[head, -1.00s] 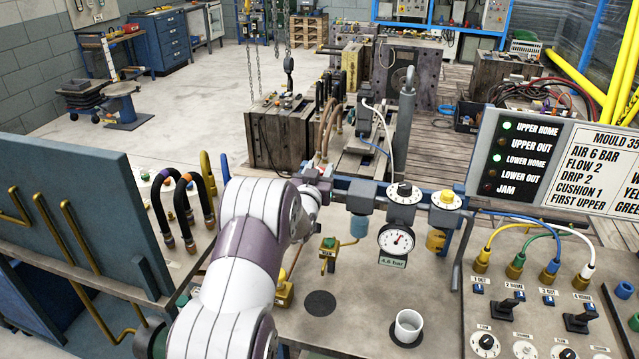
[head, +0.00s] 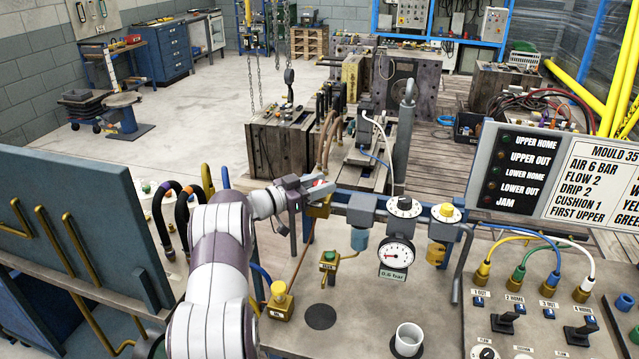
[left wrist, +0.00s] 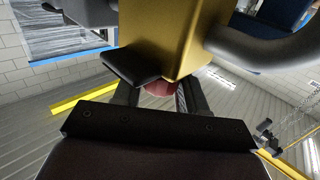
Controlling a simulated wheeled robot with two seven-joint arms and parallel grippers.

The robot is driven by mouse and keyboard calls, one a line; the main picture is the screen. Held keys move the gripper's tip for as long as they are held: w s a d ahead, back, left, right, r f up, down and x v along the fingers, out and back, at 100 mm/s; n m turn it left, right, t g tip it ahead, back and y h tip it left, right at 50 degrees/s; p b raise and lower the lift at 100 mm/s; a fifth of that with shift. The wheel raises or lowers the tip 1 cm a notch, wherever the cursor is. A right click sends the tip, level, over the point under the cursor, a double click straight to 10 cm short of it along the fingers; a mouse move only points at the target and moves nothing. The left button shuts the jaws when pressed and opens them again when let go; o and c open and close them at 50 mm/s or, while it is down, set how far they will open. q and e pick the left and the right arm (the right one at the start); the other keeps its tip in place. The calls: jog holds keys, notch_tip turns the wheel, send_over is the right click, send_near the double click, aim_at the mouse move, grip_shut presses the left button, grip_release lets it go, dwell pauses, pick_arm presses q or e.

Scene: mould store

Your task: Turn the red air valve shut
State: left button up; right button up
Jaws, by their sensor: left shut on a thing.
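The red air valve's handle (head: 320,182) shows as a small red patch at the left end of the blue-grey air line, above a brass body (head: 318,208). My left gripper (head: 312,186) reaches it from the left and is shut on the handle, hiding most of it. In the left wrist view, the red handle (left wrist: 160,88) sits between the fingers, against the brass body (left wrist: 168,40). The pressure gauge (head: 396,254) reads 0.6 bar on its label. My right gripper is not in view.
The indicator panel (head: 515,170) at the right has all its lamps dark. A white cup (head: 408,340), a brass fitting (head: 279,300) and a small green-topped valve (head: 328,262) stand on the bench. A blue board with brass pipes (head: 90,215) stands close to my left arm.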

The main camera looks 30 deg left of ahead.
pick_arm(q)
jog(key=shift+r+m+g+h, duration=0.2)
jog(key=shift+m+g+h, duration=0.1)
jog(key=shift+h, duration=0.1)
jog(key=o, duration=0.9)
jog(key=shift+f, duration=0.1)
jog(key=shift+s+a, duration=0.1)
jog(key=b+v, duration=0.3)
jog(key=v, duration=0.9)
jog(key=shift+s+a, duration=0.1)
jog(key=shift+s, duration=0.1)
